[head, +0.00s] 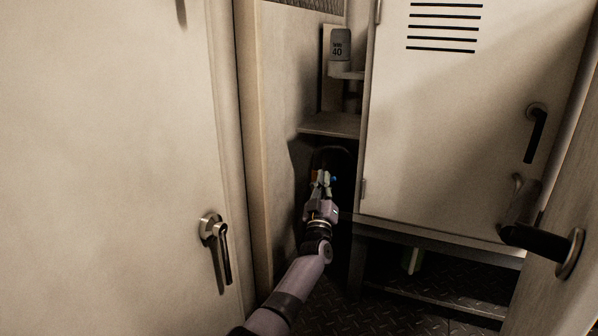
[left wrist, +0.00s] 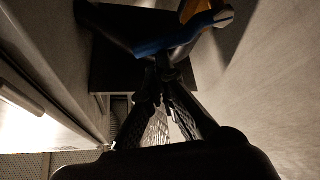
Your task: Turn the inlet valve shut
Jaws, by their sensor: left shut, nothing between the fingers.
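My left gripper (head: 321,182) reaches into a dark recess between the left wall panel and the cabinet. Its fingers are shut with nothing between them. In the left wrist view the gripper (left wrist: 168,78) points at a blue lever-like part (left wrist: 180,42), which looks like the inlet valve's handle. The fingertips are close below this part; I cannot tell whether they touch it. An orange part (left wrist: 193,8) shows behind it at the top edge. In the head view only a small blue spot (head: 334,181) shows beside the fingers. The valve body is mostly hidden in shadow. My right gripper is not in view.
A shelf (head: 332,124) juts out above the recess, with a grey part marked "40" (head: 340,45) over it. A cabinet door (head: 440,130) stands close on the right. A door with a lever handle (head: 215,235) is at the left. Another handle (head: 540,240) juts in at the right.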

